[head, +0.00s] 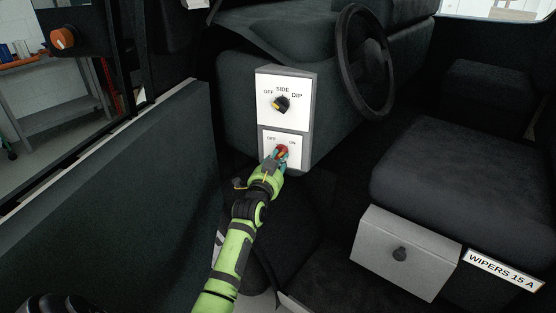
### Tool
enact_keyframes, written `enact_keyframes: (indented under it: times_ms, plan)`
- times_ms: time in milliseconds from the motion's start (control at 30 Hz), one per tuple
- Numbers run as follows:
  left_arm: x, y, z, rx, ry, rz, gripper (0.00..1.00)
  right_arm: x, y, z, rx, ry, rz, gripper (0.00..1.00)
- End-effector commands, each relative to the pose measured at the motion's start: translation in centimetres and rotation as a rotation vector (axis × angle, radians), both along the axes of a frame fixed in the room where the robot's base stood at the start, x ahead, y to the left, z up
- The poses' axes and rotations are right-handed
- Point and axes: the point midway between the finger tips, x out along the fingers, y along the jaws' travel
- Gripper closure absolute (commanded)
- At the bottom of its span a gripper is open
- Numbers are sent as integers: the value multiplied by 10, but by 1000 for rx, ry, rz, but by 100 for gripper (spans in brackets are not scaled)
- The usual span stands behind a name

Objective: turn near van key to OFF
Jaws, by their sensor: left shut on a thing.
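The van key (282,149) is a small red-orange knob on the lower white panel (268,147), which is marked OFF at left and ON at right. My left gripper (279,155) is at this panel, its fingers shut on the key. The fingers cover much of the key, so its exact angle is hard to read; it seems to lean toward the ON side. My right gripper is not in view.
Above is a black SIDE/DIP light knob (281,104) on the upper panel. A steering wheel (364,62) stands at the right. The open door (110,205) fills the left. A seat (455,170) and a grey box (405,252) are at the right.

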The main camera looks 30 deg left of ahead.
Motion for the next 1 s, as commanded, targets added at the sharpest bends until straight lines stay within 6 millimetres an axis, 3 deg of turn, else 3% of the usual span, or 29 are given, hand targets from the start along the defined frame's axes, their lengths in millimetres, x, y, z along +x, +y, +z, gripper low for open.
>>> enact_keyframes:
  times_ms: [1000]
  plan:
    - [1,-3,6,-857,-239,-1,100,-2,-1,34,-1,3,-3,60]
